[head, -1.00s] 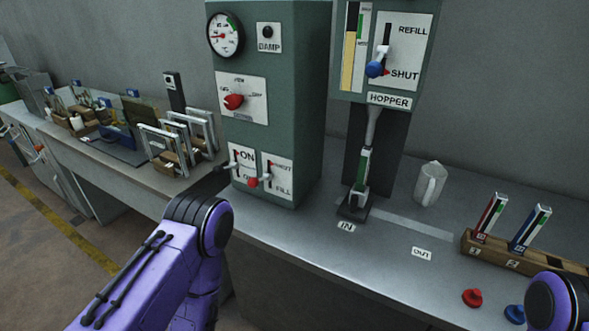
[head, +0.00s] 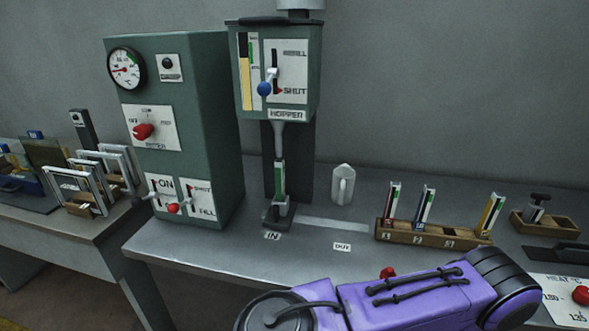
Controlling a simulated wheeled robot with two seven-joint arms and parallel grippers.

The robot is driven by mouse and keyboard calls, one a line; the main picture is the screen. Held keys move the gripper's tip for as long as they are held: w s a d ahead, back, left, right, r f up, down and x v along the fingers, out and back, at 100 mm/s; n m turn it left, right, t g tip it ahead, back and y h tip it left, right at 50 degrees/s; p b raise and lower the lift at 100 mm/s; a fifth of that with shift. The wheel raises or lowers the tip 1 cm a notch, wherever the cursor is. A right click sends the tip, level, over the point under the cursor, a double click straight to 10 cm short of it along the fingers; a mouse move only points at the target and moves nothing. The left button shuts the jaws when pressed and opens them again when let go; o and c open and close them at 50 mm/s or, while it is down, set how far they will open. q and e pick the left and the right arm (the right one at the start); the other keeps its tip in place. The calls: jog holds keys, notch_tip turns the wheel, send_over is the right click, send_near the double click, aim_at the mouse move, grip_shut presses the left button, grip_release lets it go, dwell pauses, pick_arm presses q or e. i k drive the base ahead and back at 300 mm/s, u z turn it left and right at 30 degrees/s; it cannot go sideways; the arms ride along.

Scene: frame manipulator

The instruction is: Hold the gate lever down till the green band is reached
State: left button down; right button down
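In the head view, a red-knobbed lever (head: 173,208) sits on the SHUT/FILL plate (head: 200,197) of the green cabinet, its knob beside the plate's left edge. A blue-knobbed lever (head: 264,88) is on the hopper's (head: 316,60) REFILL/SHUT plate, its knob near SHUT. Which is the gate lever is not marked. A cartridge with a green band (head: 280,172) stands upright under the hopper spout by the IN label; its fill level is too small to read. The hopper gauge (head: 246,75) is yellow with green beside its upper part. One purple arm of mine crosses the lower right; neither gripper shows.
A wooden rack (head: 408,237) holds several coloured cartridges. Frames stand on the left bench (head: 60,225). The bench front around IN and OUT is clear.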

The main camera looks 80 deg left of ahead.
aim_at(174, 208)
jog(key=z, duration=0.55)
jog(key=k, duration=2.25)
jog(key=u, duration=1.6)
